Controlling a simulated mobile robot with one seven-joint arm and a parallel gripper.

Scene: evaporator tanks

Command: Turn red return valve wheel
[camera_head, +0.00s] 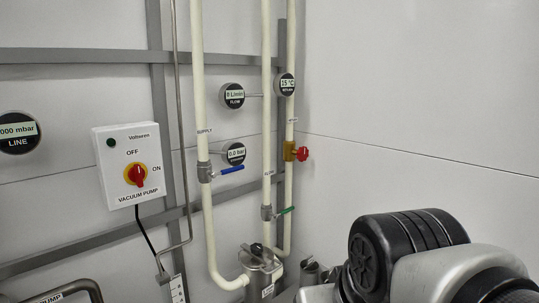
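The red return valve wheel (303,153) is a small red knob on a brass valve body (290,151). It sits on the rightmost of the cream vertical pipes, below the round return gauge (285,84) that reads 15 °C. The wheel faces right, toward the white side wall, and nothing covers it. My arm shows at the lower right as black and silver links. My gripper is not in view.
A blue lever valve (231,169) is on the supply pipe (198,110). A green lever valve (286,211) sits lower on the middle pipe. A vacuum pump switch box (129,164) is at left. Free room lies right of the wheel.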

